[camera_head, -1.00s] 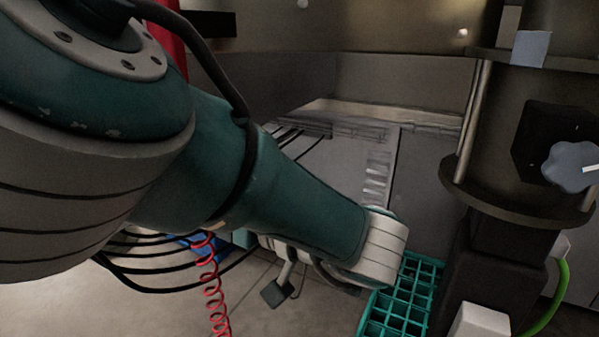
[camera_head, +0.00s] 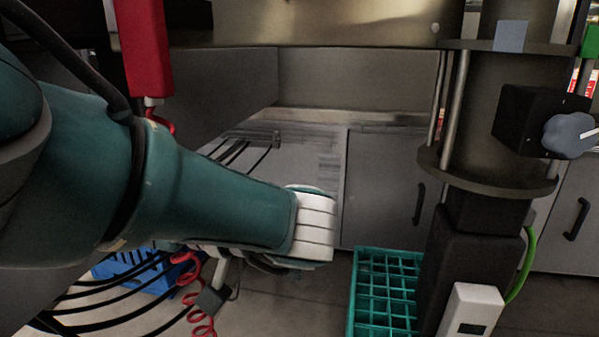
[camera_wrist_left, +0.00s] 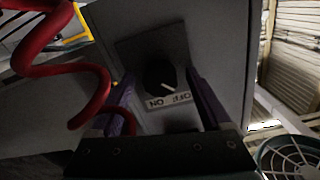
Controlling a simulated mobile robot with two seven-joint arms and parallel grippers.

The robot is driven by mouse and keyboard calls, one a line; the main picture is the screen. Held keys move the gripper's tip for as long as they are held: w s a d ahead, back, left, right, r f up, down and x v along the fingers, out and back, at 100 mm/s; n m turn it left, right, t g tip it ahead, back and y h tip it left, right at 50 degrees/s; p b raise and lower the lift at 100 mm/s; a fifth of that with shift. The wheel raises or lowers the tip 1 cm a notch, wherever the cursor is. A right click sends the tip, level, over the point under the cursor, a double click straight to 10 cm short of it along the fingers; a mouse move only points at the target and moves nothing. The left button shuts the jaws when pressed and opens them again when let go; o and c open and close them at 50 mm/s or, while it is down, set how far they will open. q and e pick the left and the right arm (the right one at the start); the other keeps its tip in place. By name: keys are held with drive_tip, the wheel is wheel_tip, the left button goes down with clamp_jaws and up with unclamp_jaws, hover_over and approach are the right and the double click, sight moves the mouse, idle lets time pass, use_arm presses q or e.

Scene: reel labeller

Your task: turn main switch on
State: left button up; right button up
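The main switch is a round black knob (camera_wrist_left: 158,74) on a dark square plate (camera_wrist_left: 133,50) fixed to a grey box (camera_wrist_left: 215,50), seen in the left wrist view. A light label (camera_wrist_left: 169,99) beside it reads OFF and ON upside down. The knob's white mark points down and right, toward OFF. My left gripper (camera_wrist_left: 160,77) is open, with a purple finger on each side of the knob. I cannot tell whether the fingers touch it. In the head view my left arm reaches in from the left; its gripper and the switch are hidden. My right gripper is not in view.
A red coiled cable (camera_wrist_left: 55,40) hangs close to the left finger. In the head view, a teal crate (camera_head: 353,290) and a blue crate (camera_head: 133,272) stand on the floor. A dark column with a grey-blue knob (camera_head: 567,135) is at right.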

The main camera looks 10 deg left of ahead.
use_arm(q)
clamp_jaws()
idle(0.5)
drive_tip(key=shift+m+b, duration=0.55)
drive_tip(key=shift+m, duration=8.35)
